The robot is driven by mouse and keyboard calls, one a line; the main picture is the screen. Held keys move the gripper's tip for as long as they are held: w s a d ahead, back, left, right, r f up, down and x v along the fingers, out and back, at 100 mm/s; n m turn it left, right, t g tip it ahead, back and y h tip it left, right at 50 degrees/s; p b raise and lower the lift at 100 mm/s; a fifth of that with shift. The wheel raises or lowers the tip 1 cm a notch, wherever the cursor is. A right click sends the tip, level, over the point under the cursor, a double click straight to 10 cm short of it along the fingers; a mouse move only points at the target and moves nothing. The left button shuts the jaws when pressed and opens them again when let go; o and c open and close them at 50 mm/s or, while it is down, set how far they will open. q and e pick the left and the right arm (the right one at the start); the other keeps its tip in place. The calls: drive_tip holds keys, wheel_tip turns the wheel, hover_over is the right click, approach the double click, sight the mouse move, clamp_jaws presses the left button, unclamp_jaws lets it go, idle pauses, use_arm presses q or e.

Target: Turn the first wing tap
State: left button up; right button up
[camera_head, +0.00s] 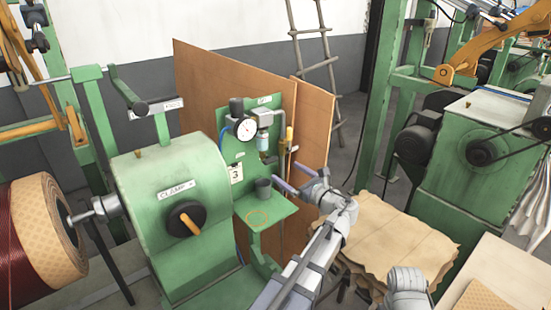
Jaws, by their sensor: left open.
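A green upright panel (233,150) carries a round pressure gauge (246,130), a clear filter bowl (263,143) and grey pipe fittings (268,118). A slim yellow handle (289,137) stands upright at the panel's right side. I cannot make out for sure which small fitting is the first wing tap. My left gripper (278,176) is open, its two purple-grey fingers pointing left toward the panel, below the filter bowl and yellow handle. I see nothing between the fingers. They appear apart from the fittings.
A green box marked CLAMP (165,215) with a black and orange knob (186,218) stands left of the panel. A brown board (215,85) stands behind. Brown sheets (400,240) lie at right.

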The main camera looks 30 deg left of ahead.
sight(273, 162)
use_arm(q)
drive_tip(key=shift+r+m, duration=0.2)
drive_tip(key=shift+m, duration=0.5)
drive_tip(key=shift+x, duration=3.9)
drive_tip(key=c, duration=1.3)
